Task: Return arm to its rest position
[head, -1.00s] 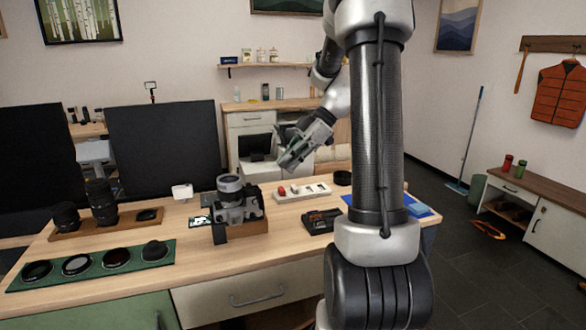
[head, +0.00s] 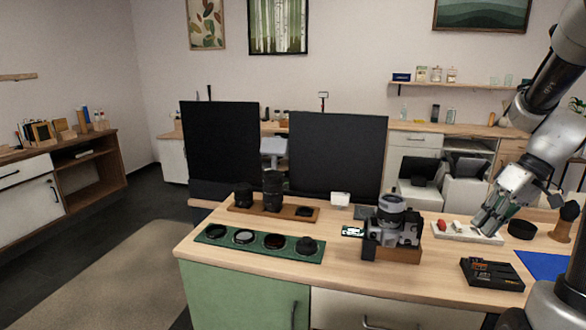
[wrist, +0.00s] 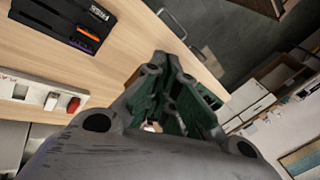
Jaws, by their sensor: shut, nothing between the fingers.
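My gripper (head: 487,226) is above the right part of the wooden table (head: 350,271) in the head view, near a white tray (head: 455,235). It also shows in the wrist view (wrist: 170,62), with its green-lined fingers shut and nothing held between them. My arm comes in from the right edge of the head view. A silver and black camera (head: 393,223) sits in a wooden box on the table, left of my gripper and apart from it.
A black case (head: 491,274) and a blue mat (head: 543,265) lie at the table's right. A green mat (head: 216,243) with several round filters and a wooden board (head: 298,211) with lenses are at the left. Two dark panels (head: 337,154) stand behind.

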